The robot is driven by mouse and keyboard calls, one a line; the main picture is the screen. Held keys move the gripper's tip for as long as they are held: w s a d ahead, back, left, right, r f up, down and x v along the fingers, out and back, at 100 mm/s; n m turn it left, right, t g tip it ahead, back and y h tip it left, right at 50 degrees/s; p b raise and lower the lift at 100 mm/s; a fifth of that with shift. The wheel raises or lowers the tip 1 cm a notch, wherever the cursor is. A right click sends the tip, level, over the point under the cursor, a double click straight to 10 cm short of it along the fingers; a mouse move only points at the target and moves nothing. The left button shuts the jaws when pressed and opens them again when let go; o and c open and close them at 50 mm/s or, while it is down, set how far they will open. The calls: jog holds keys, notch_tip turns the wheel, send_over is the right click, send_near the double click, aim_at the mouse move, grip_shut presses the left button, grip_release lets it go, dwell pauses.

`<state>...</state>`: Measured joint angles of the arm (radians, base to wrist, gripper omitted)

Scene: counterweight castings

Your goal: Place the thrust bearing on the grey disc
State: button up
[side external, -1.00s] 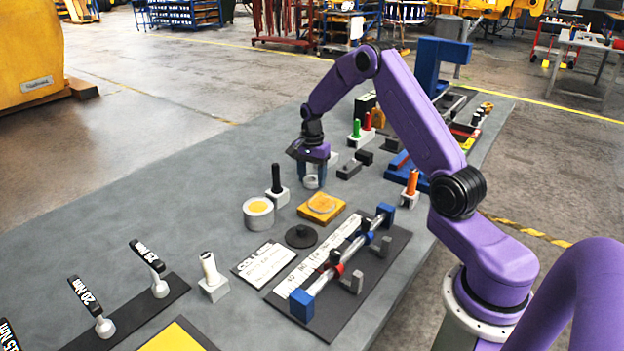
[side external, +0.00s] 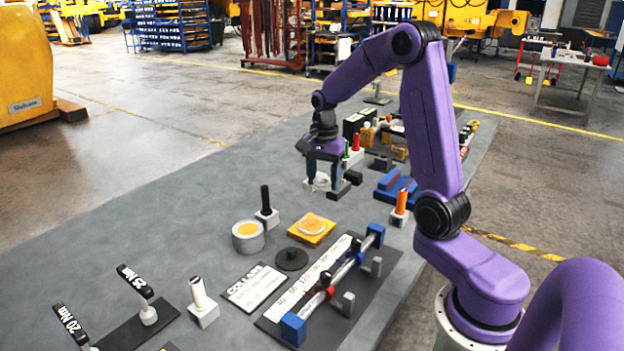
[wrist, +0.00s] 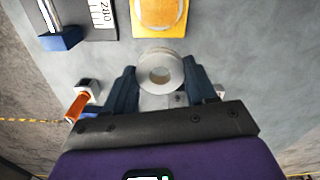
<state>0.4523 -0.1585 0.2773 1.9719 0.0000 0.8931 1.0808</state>
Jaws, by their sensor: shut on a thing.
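My gripper (side external: 323,180) is shut on the thrust bearing, a pale metal ring with a round hole. In the wrist view the thrust bearing (wrist: 143,75) sits between the two dark blue fingers (wrist: 160,85). In the side view the ring is small and hard to separate from pale parts around the fingertips; I cannot tell whether it touches anything below. A flat dark grey disc (side external: 291,260) with a small raised centre lies on the table, well nearer the camera than my gripper, with nothing on it.
A grey round pot (side external: 248,243) with an orange top and a yellow plate (side external: 325,237) bearing a round piece stand near the disc. A black-handled block (side external: 266,213), dark blocks (side external: 342,188) and an orange-handled block (side external: 399,210) are nearby. The table's left side (side external: 150,220) is clear.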

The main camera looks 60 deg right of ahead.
jog(key=s+a+r, duration=0.2)
jog(key=s+a, duration=0.2)
jog(key=s, duration=0.3)
jog(key=s+a+r, duration=0.3)
jog(key=s+a, duration=0.2)
jog(key=s, duration=0.2)
send_over(312, 225)
notch_tip(312, 225, down, 10)
jog(key=shift+s+r, duration=0.1)
jog(key=shift+s, duration=0.05)
jog(key=shift+w+f, duration=0.2)
jog(key=shift+f, duration=1.6)
jog(key=shift+f, duration=0.15)
jog(key=o, duration=1.2)
